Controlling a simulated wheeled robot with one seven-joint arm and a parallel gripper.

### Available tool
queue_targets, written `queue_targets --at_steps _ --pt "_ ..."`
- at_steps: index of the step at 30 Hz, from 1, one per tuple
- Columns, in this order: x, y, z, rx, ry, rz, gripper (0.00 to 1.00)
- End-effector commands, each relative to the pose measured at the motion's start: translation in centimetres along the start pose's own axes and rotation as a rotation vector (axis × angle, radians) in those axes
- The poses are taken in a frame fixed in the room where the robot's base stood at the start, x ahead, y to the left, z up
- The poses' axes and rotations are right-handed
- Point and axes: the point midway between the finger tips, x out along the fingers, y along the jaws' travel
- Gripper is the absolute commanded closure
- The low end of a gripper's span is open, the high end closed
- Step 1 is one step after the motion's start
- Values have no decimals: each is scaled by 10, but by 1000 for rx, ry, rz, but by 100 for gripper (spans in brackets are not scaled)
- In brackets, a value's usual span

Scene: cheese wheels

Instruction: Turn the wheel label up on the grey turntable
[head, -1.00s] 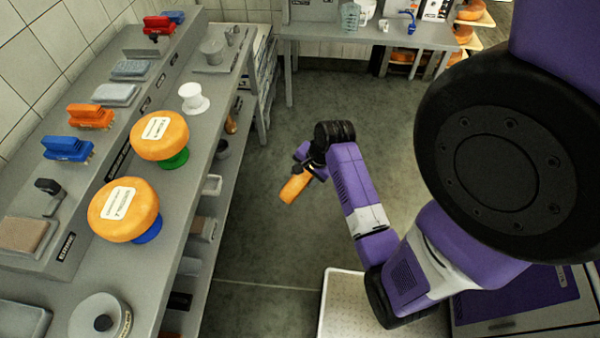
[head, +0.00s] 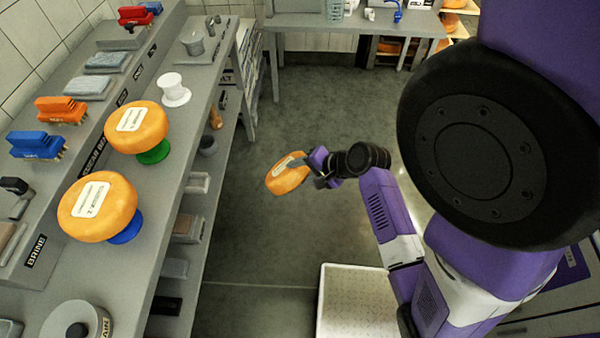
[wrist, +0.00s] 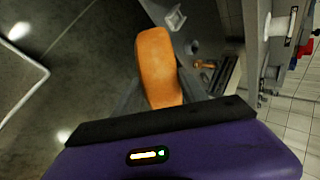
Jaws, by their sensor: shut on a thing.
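An orange cheese wheel (head: 283,179) is held in the air over the floor, right of the long counter. My gripper (head: 305,164) is shut on it, with the fingers against its two flat faces. The wheel is tilted in the head view; a pale patch shows beside the finger, and I cannot tell whether it is the label. The wrist view shows the wheel (wrist: 158,67) edge-on between the fingers, with no label visible. A round grey stand with a dark centre (head: 94,318), apparently the turntable, is at the counter's near end with no wheel on it.
Two label-up cheese wheels sit on a green stand (head: 154,153) and a blue stand (head: 126,233) on the counter (head: 150,270). A white stand (head: 173,90) is empty. Brushes line the counter's back ledge. A white perforated tray (head: 350,300) is low in front. The floor between is open.

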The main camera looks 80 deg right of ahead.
Motion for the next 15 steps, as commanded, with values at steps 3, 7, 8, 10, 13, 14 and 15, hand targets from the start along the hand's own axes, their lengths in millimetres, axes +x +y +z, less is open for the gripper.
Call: queue_targets --at_steps 3,7,8,10,13,14,15 --pt "1 2 -1 -2 5 -40 100" --pt "1 4 -1 -2 3 -71 100" --pt "1 4 -1 -2 3 -79 100" --pt "1 6 -1 -1 4 -96 100" --pt "1 8 -1 -2 4 -120 100" --pt "1 8 -1 -1 4 -128 100" --pt "1 9 -1 -1 5 -137 100"
